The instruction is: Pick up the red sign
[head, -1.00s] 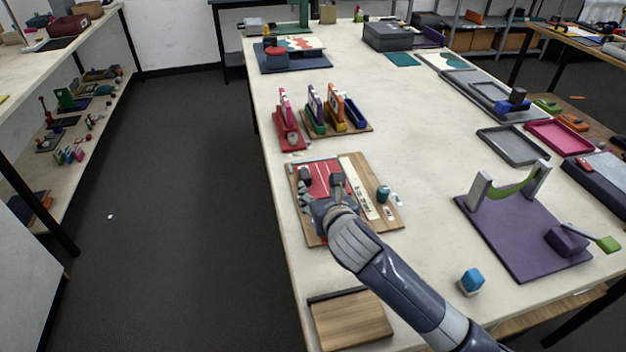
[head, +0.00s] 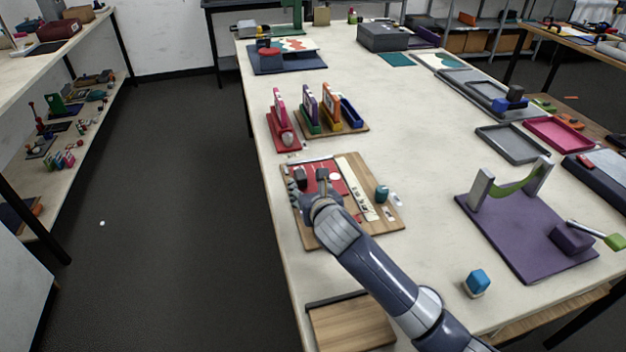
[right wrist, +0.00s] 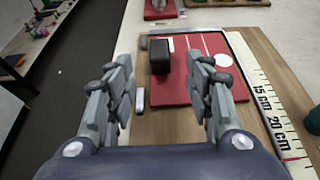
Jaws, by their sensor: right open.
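A flat red panel (head: 333,178) with white lines and a white disc, probably the red sign, lies on a wooden board (head: 387,221) on the table. It also shows in the right wrist view (right wrist: 203,92), where a black block (right wrist: 160,57) stands at its left part. My right gripper (head: 311,181) is above the board's left part and partly hides the panel. In the right wrist view my right gripper (right wrist: 164,92) is open, its fingers apart with nothing held between them. Whether it touches anything I cannot tell. My left gripper is not in view.
A ruler strip (head: 358,187) and a teal item (head: 382,193) lie to the panel's right. A red stand (head: 284,133) and a coloured rack (head: 345,127) stand behind. A purple base (head: 525,240) with uprights is to the right. The table's left edge is close.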

